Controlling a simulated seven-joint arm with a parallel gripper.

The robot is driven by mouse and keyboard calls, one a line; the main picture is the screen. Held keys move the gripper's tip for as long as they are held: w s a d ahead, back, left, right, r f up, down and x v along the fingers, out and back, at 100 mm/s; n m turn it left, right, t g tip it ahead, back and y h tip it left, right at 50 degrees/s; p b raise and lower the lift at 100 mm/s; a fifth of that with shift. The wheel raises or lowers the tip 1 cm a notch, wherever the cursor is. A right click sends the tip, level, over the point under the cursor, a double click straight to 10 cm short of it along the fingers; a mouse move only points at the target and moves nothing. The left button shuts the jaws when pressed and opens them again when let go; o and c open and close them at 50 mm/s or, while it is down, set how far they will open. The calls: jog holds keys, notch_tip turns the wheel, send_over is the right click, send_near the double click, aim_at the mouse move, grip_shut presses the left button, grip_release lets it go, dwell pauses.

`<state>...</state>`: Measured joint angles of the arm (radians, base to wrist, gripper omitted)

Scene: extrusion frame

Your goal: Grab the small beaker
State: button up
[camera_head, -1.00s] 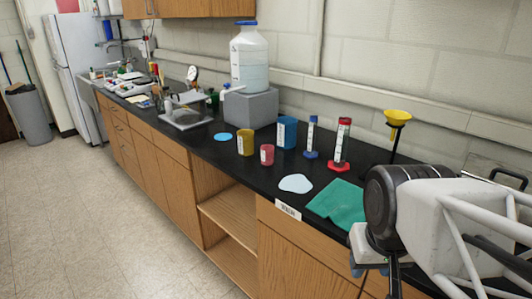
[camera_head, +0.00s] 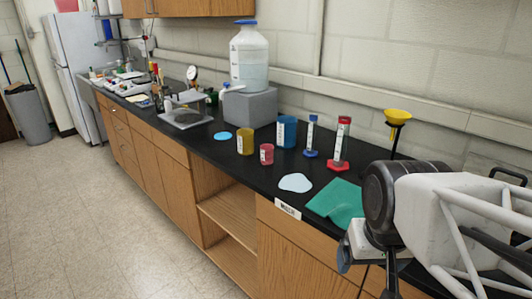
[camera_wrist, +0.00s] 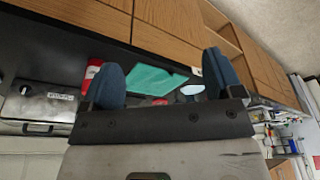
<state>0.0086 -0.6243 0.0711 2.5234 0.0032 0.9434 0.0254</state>
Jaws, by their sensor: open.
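The small beaker (camera_head: 266,154) is red with a pale label and stands upright on the black counter. A yellow beaker (camera_head: 246,141) is just left of it, and a larger blue beaker (camera_head: 287,132) is behind it. My gripper shows at the lower right of the head view, beyond the green cloth and well apart from the beakers. In the wrist view its two blue fingers (camera_wrist: 162,80) are spread with nothing held between them. The small beaker cannot be made out for certain in the wrist view.
Between my gripper and the beakers lie a green cloth (camera_head: 336,203) and a pale blue patch (camera_head: 295,183). Blue-based (camera_head: 311,136) and red-based (camera_head: 340,145) cylinders and a yellow funnel (camera_head: 397,116) stand behind. A large jug (camera_head: 249,60) sits on a grey block (camera_head: 250,108).

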jog(key=w+a+m+y, duration=0.2)
jog(key=w+a+m, duration=0.1)
jog(key=w, duration=0.7)
jog(key=w+a+m+g+y, duration=0.1)
jog(key=w+a+m+y, duration=0.2)
jog(key=w, duration=0.7)
jog(key=w+a+m+y, duration=0.2)
jog(key=w+m, duration=0.2)
jog(key=w, duration=0.6)
jog(key=m+t+y, duration=0.4)
jog(key=m+y, duration=0.2)
jog(key=m, duration=0.6)
send_near(269, 156)
jog(key=w+a, duration=0.1)
jog(key=w+a+f, duration=0.1)
jog(key=w, duration=0.1)
jog(key=shift+a, duration=0.1)
jog(key=shift+w+a+f+h, duration=0.15)
jog(key=shift+w+a+f, duration=0.1)
jog(key=shift+a, duration=0.3)
jog(key=shift+w+a+f+h, duration=0.15)
jog(key=shift+w+a+f, duration=0.15)
jog(key=shift+a, duration=0.25)
jog(key=shift+x, duration=2.6)
